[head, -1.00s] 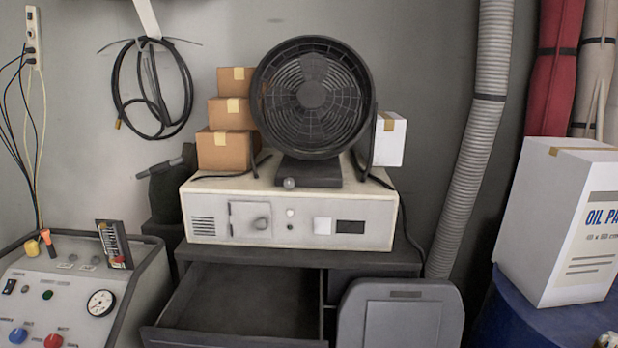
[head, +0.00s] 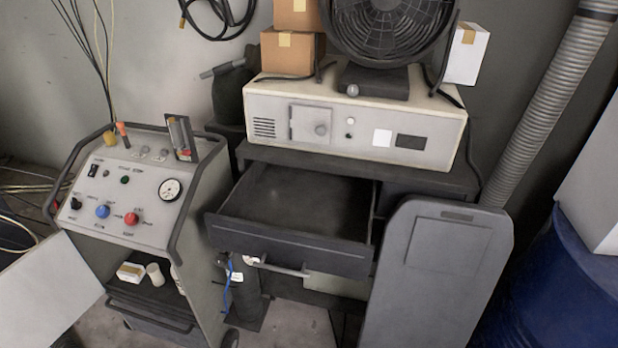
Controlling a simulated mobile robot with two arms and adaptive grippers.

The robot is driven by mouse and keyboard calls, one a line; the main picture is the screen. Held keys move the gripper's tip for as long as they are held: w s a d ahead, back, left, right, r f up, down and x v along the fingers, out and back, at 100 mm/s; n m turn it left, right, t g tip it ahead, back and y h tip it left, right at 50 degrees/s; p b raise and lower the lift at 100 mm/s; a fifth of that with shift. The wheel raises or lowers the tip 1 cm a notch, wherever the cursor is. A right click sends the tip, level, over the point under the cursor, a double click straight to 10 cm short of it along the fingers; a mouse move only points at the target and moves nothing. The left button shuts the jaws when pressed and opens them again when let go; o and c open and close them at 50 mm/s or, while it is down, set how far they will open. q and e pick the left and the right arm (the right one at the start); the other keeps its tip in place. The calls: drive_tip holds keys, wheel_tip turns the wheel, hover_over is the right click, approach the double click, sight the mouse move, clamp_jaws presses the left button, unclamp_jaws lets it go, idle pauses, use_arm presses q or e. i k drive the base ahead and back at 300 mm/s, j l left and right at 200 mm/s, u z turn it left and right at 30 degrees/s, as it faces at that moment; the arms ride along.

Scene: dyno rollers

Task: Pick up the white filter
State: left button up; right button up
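A small white cylinder (head: 155,274), which looks like the white filter, is on the shelf below the sloped panel of the grey control cart (head: 60,195). It is beside a small white box with a tan top (head: 130,272). Both are small in the view, and no label can be read on them. Neither of my grippers is in view.
An empty dark drawer (head: 290,248) stands open right of the cart. A grey upright panel (head: 440,275) and blue drum (head: 560,285) are farther right. A pale flat surface (head: 45,290) fills the lower left. Some floor (head: 290,325) shows in front.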

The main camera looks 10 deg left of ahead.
sight(153, 269)
drive_tip(key=u, duration=1.6)
drive_tip(key=i+j, duration=0.35)
drive_tip(key=j, duration=0.15)
drive_tip(key=i+j, duration=0.3)
drive_tip(key=j, duration=0.15)
drive_tip(key=i+j, duration=0.35)
drive_tip(key=j, duration=0.15)
drive_tip(key=i+j, duration=0.35)
drive_tip(key=j, duration=0.15)
